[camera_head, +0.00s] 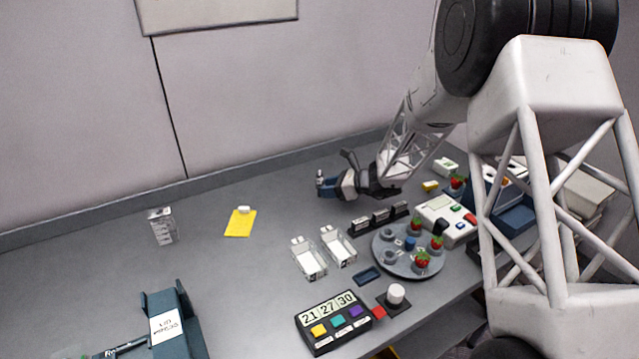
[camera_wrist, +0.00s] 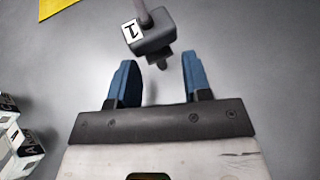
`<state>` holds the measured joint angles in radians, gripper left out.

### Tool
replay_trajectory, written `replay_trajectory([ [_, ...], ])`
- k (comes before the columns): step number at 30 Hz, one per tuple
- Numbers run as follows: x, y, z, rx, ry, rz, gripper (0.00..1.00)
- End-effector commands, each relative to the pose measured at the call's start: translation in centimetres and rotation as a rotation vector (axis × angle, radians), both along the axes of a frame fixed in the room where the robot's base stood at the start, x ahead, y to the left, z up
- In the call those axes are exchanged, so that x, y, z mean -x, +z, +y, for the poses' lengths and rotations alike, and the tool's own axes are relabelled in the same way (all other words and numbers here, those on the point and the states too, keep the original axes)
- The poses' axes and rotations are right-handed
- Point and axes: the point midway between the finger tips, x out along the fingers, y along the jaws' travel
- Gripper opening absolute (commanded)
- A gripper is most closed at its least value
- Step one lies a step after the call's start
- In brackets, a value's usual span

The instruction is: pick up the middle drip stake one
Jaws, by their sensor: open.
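A dark grey block (camera_wrist: 152,38) with a white tag marked with what looks like a 1, a pale thin stem on its far side and a small nub on its near side, shows in the wrist view. It looks like a drip stake. In the head view a small grey-white piece (camera_head: 320,175) at my fingertips may be the same thing. My gripper (camera_wrist: 156,78) has its two blue fingers apart, with the block just beyond the tips and the nub near the gap. My gripper (camera_head: 328,186) also shows in the head view, low over the back of the table. Nothing is held.
A black labelled rack (camera_head: 379,219), two clear trays (camera_head: 308,262) and a round grey turntable (camera_head: 382,262) with strawberries stand nearby. A yellow card (camera_head: 239,226) lies to the left. A button box (camera_head: 333,322) is at the front. Table left of my gripper is mostly clear.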

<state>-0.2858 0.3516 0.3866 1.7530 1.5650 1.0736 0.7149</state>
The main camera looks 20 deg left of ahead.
Motion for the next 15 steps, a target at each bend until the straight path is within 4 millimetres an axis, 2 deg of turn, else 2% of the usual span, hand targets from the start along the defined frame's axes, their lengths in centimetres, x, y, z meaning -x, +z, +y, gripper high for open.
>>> replay_trajectory([
  [7, 0.0, -1.0, 2.6, 0.0, 0.001, 0.001, 0.45],
  [15, 0.0, -1.2, 3.2, 0.0, 0.0, 0.0, 0.45],
])
